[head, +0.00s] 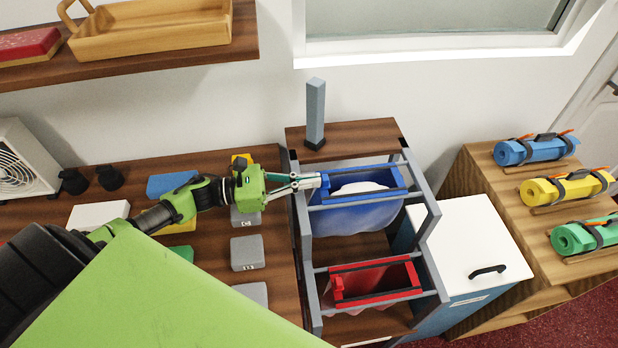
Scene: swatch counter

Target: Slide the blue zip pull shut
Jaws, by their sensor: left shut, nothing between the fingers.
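A blue bag (352,218) hangs in the upper part of a grey metal frame (307,225). Its mouth between two dark-and-blue rails is open, and something white (360,188) shows inside. The blue zip pull (325,181) appears as a small blue block at the left end of the rails. My left gripper (316,180) reaches in from the left, its fingers shut with nothing between them. The fingertips are at or very close to the pull; I cannot tell whether they touch. My right gripper is not in view.
A red bag (370,280) with a red pull (338,288) hangs below the blue one. A grey post (315,110) stands behind on the wooden top. A white-lidded cabinet (465,240) is to the right. Grey blocks (247,253) lie on the left counter.

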